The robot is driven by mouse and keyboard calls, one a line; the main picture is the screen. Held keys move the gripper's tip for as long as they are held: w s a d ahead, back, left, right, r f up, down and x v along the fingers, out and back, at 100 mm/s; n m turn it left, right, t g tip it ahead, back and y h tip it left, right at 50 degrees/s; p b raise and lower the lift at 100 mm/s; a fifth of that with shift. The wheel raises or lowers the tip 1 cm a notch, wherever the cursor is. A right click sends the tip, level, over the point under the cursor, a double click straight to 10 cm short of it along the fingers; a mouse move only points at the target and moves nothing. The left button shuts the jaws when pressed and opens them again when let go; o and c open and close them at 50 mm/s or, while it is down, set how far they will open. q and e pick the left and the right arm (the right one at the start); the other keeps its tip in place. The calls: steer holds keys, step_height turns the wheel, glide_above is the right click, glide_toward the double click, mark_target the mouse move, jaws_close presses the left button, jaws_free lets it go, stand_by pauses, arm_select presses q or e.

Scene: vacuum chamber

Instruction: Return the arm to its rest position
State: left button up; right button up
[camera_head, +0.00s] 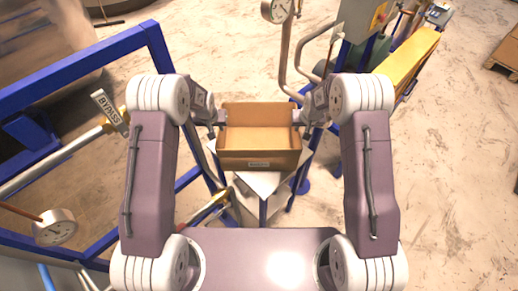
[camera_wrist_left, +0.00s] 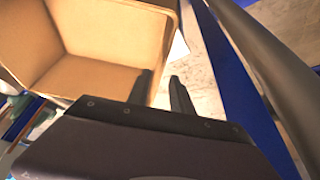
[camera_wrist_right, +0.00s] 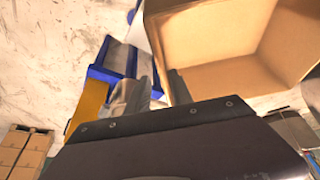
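An open cardboard box (camera_head: 259,158) sits on a small white-topped stand (camera_head: 262,184) in front of me, and its visible interior looks empty. My left gripper (camera_head: 218,121) is at the box's left side. In the left wrist view its two dark fingers (camera_wrist_left: 160,92) stand apart, one over the box interior and one outside the wall. My right gripper (camera_head: 300,121) is at the box's right side. In the right wrist view its fingers (camera_wrist_right: 154,94) also look apart, at the box's near side wall. I cannot tell whether either gripper touches the box.
Blue frame rails (camera_head: 85,68) and a pipe with a BYPASS tag (camera_head: 108,108) stand on the left. A gauge (camera_head: 277,10) on a bent pipe stands behind the box. A grey control panel (camera_head: 364,18) and a yellow beam (camera_head: 409,65) are at back right.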

arm_select(q)
steer(key=shift+f, duration=0.15)
arm_select(e)
steer(key=shift+f, duration=0.15)
